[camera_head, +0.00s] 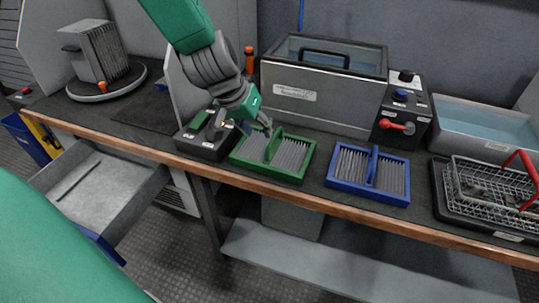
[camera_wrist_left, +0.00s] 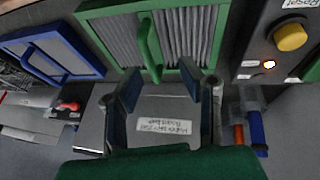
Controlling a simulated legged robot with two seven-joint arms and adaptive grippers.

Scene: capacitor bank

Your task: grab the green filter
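The green filter (camera_head: 291,157) is a green-framed tray of grey pleats with a raised green handle across its middle, lying flat on the dark bench top. In the left wrist view, the green filter (camera_wrist_left: 112,32) fills the top, with its handle (camera_wrist_left: 148,48) upright in the picture. My left gripper (camera_head: 265,126) is just above the filter's far left side, close to the handle. In the wrist view its fingers (camera_wrist_left: 163,80) are spread apart with nothing between the tips, and the handle is beyond them. Whether a finger touches the filter is unclear. My right gripper is not in view.
A blue filter (camera_head: 349,165) lies to the right. A black control box (camera_head: 204,147) stands close on the left. A lidded metal tank (camera_head: 320,100) stands behind. A wire basket (camera_head: 487,187) with a red handle is at far right. An open drawer (camera_head: 100,190) hangs below left.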

